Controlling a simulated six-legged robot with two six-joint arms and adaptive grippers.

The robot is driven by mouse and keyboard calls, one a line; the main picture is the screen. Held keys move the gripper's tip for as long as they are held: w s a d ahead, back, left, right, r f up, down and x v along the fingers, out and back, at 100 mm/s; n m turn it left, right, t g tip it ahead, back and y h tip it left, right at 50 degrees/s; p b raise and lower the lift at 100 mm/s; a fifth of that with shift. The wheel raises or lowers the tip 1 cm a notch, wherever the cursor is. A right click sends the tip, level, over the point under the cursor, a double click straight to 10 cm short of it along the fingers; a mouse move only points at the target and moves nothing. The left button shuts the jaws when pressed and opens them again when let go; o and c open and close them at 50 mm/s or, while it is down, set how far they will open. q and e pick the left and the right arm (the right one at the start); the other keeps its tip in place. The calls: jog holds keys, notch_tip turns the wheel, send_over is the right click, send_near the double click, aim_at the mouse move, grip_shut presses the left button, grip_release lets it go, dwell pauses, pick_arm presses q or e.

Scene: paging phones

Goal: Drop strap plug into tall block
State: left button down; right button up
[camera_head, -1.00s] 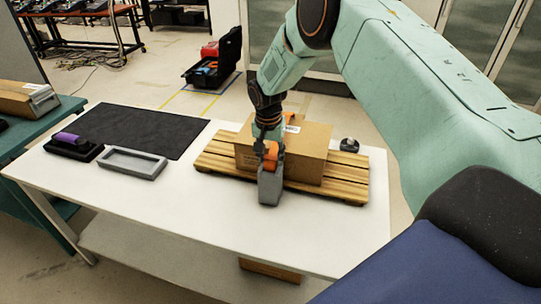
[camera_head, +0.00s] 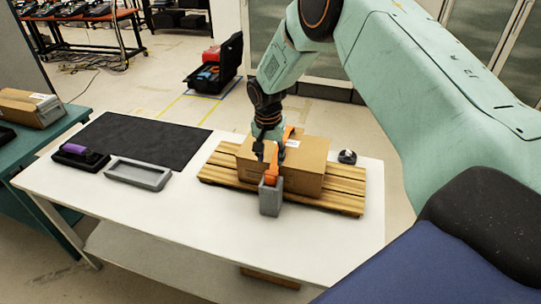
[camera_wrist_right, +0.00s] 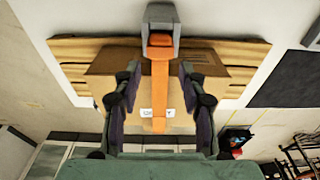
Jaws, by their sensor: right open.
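The tall grey block (camera_head: 270,203) stands on the white table at the front edge of the wooden pallet. The orange strap plug (camera_head: 271,181) sits at the block's top opening; it also shows at the block in the right wrist view (camera_wrist_right: 160,40). How deep it sits I cannot tell. Its orange strap (camera_wrist_right: 159,90) runs back over the cardboard box. My right gripper (camera_head: 270,155) is open above and behind the block. In the right wrist view its fingers (camera_wrist_right: 160,72) stand apart on either side of the strap, seemingly not touching it. My left gripper is not in view.
The cardboard box (camera_head: 308,165) lies on the wooden pallet (camera_head: 342,197). A small dark object (camera_head: 347,156) is behind it at right. A grey tray (camera_head: 138,174), a black holder with a purple piece (camera_head: 78,155) and a dark mat (camera_head: 150,138) lie at left. The table front is clear.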

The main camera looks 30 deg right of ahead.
notch_tip(320, 180, up, 2)
jog(key=shift+s+a+r+p, duration=0.1)
jog(key=shift+s+r+p, duration=0.05)
jog(key=shift+p, duration=0.15)
dwell(0.5)
jog(key=s+a+f+n+y, duration=0.1)
jog(key=s+a+f+n, duration=0.2)
jog(key=s+a+f, duration=0.35)
jog(key=s+a+f+n+y, duration=0.1)
jog(key=s+a+f+n, duration=0.15)
jog(key=s+f, duration=0.75)
jog(key=s+a+r+n+h, duration=0.1)
jog(key=s+a+n, duration=0.1)
jog(key=s, duration=1)
jog(key=s+a+r+n, duration=0.1)
jog(key=s+n, duration=0.1)
jog(key=s, duration=0.9)
notch_tip(320, 180, down, 25)
jog(key=b, duration=2.5)
jog(key=shift+w+r+g, duration=0.15)
jog(key=shift+g, duration=0.25)
